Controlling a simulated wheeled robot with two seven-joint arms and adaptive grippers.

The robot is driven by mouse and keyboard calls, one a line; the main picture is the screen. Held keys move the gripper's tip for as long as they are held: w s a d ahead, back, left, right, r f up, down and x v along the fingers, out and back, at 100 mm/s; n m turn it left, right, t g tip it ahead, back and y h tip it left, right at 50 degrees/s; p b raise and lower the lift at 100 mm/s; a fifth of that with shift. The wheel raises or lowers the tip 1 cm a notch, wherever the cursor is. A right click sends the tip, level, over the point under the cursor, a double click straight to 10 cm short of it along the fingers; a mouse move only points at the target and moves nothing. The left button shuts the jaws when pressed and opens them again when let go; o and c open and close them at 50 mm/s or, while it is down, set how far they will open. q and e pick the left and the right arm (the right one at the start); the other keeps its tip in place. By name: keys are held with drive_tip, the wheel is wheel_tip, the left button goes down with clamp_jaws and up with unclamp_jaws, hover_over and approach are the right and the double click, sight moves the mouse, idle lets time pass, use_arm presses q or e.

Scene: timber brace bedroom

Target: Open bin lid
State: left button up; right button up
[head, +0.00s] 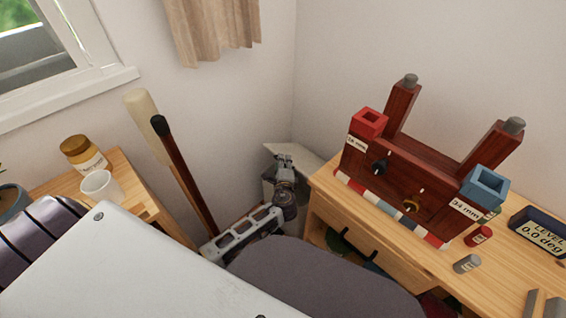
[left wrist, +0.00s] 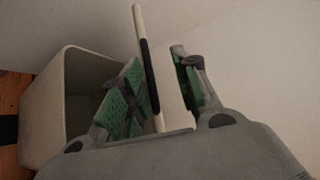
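The pale bin (left wrist: 62,105) stands in the room corner. In the left wrist view its dark mouth is uncovered on the left. A thin pale panel, seen edge-on and likely the raised lid (left wrist: 139,25), has a dark strip along it and passes between my finger pads. In the head view a pale slanted panel of the bin (head: 305,160) shows behind my left gripper (head: 284,162). My left gripper also shows in the left wrist view (left wrist: 162,85), its green pads spread apart. I cannot tell if a pad touches the panel. My right gripper is not visible.
A wooden desk (head: 400,262) with a dark red wooden rack (head: 410,175) stands right of the bin. A small wooden table (head: 122,170) with a jar (head: 83,155) and a white cup (head: 101,187) is at left. A long dark-tipped stick (head: 185,175) leans near my left arm.

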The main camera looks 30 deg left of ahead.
use_arm(q)
drive_tip(key=v, duration=0.6)
drive_tip(key=shift+s, duration=0.1)
idle(0.7)
